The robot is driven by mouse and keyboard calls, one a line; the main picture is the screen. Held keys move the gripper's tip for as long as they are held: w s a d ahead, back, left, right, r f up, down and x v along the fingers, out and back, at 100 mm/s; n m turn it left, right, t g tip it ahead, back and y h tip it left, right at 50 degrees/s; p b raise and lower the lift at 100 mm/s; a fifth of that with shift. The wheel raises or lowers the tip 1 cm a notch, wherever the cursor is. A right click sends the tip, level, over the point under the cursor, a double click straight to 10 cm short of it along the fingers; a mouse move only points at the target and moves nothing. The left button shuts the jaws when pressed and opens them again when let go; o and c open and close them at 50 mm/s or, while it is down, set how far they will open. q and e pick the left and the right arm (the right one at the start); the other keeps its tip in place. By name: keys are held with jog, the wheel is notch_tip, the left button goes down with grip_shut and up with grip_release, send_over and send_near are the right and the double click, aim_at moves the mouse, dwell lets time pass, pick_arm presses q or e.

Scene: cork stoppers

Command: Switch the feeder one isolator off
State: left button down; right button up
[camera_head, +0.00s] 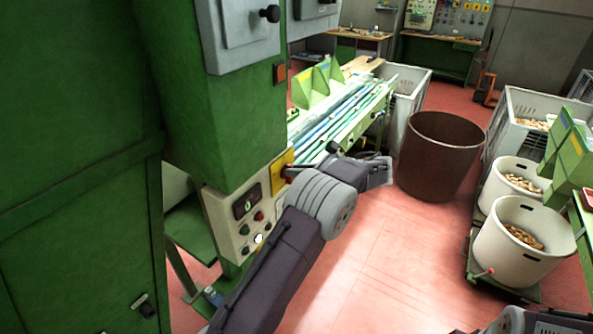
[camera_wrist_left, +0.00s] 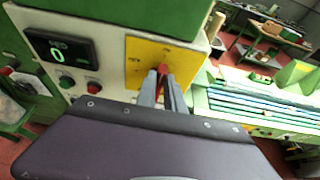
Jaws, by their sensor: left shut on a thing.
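A red isolator handle (camera_wrist_left: 163,69) sits on a yellow plate (camera_wrist_left: 190,58) on the cream control panel. The plate also shows in the head view (camera_head: 278,178), partly behind my arm. My left gripper (camera_wrist_left: 164,80) is shut on the red handle, with its two grey fingers one on each side. The fingers cover much of the handle, so I cannot tell its exact angle. The marks on the plate are too small to read. My right gripper is not in view; only a grey part of my right arm shows at the bottom right of the head view.
Left of the plate are a display (camera_head: 246,203) reading 0 and several buttons. Green cabinets (camera_head: 80,150) rise at the left. A rod table (camera_head: 345,105), a brown bin (camera_head: 440,150) and white cork tubs (camera_head: 525,235) stand to the right. The red floor between is clear.

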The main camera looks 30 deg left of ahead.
aim_at(284, 175)
pick_arm(q)
jog(key=n+t+b, duration=0.1)
jog(key=n+b, duration=0.1)
jog(key=b, duration=0.3)
jog(key=s+f+n+t+b, duration=0.1)
jog(key=n+b, duration=0.1)
jog(key=b, duration=0.4)
jog(key=n+t+b, duration=0.1)
jog(key=n+b, duration=0.1)
jog(key=b, duration=0.3)
jog(key=shift+s+a+f+t+y, duration=0.1)
jog(key=shift+s+f+t+y, duration=0.2)
jog(key=shift+s+f+t, duration=0.1)
jog(key=n+t+b, duration=0.1)
jog(key=n+b, duration=0.1)
jog(key=b, duration=0.3)
jog(key=n+t+y+b, duration=0.1)
jog(key=n+b, duration=0.1)
jog(key=b, duration=0.4)
jog(key=f+n+b, duration=0.1)
jog(key=n+b, duration=0.1)
jog(key=b, duration=0.4)
jog(key=shift+s+t+y, duration=0.3)
jog(key=shift+s+t, duration=0.1)
jog(key=shift+n+b, duration=0.9)
jog(key=shift+b, duration=0.25)
jog(key=shift+r, duration=0.1)
